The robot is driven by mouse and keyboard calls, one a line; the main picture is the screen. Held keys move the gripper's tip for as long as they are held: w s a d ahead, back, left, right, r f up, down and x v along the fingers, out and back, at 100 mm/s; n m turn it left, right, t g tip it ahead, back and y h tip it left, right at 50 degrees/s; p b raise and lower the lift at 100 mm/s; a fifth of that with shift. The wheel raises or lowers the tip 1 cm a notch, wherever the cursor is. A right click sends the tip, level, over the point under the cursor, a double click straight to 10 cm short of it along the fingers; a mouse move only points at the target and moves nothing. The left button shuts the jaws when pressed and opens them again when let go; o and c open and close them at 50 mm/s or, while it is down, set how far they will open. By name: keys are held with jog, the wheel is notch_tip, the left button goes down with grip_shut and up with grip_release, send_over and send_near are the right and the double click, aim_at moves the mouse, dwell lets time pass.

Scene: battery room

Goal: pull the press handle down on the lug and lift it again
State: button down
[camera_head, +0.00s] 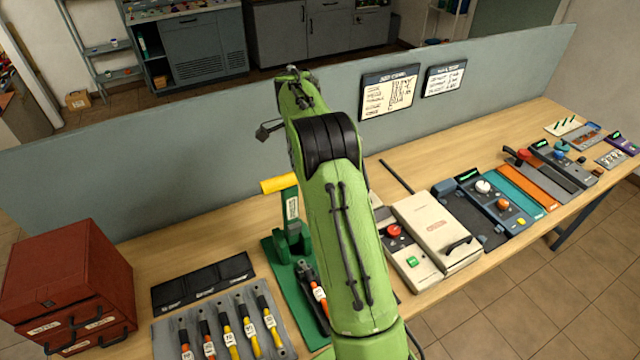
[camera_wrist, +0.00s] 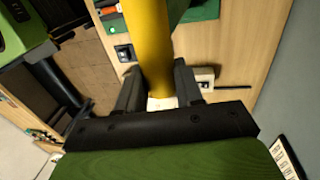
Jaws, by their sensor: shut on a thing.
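The green press (camera_head: 280,250) stands on the bench, left of my arm in the head view. Its yellow handle (camera_head: 279,184) sticks out near the top of the press. In the wrist view the yellow handle (camera_wrist: 147,45) runs between the two dark fingers of my gripper (camera_wrist: 160,88), which is shut on it. My arm hides the gripper in the head view. A lug on a cable with an orange band and white tag (camera_head: 318,293) lies at the green base of the press, partly hidden by my arm.
A grey tray (camera_head: 175,325) with several tagged cables lies left of the press, with a dark mat (camera_head: 203,280) behind it. A red drawer box (camera_head: 65,285) stands at far left. A cream lidded box (camera_head: 437,232) is right of my arm. A grey partition (camera_head: 200,175) runs behind.

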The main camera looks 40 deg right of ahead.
jog(key=shift+w+d+f, duration=0.1)
jog(key=shift+w+f, duration=0.35)
jog(key=shift+w, duration=0.35)
jog(key=shift+w+f, duration=0.4)
jog(key=shift+w, duration=0.5)
jog(key=c, duration=1.1)
grip_release()
jog(key=shift+o, duration=1.2)
jog(key=shift+w+d+f, duration=0.1)
jog(key=shift+w, duration=0.15)
jog(key=shift+o, duration=0.6)
jog(key=shift+w+d, duration=0.1)
jog(key=shift+w, duration=0.3)
jog(key=shift+s+r, duration=0.25)
jog(key=shift+s, duration=0.15)
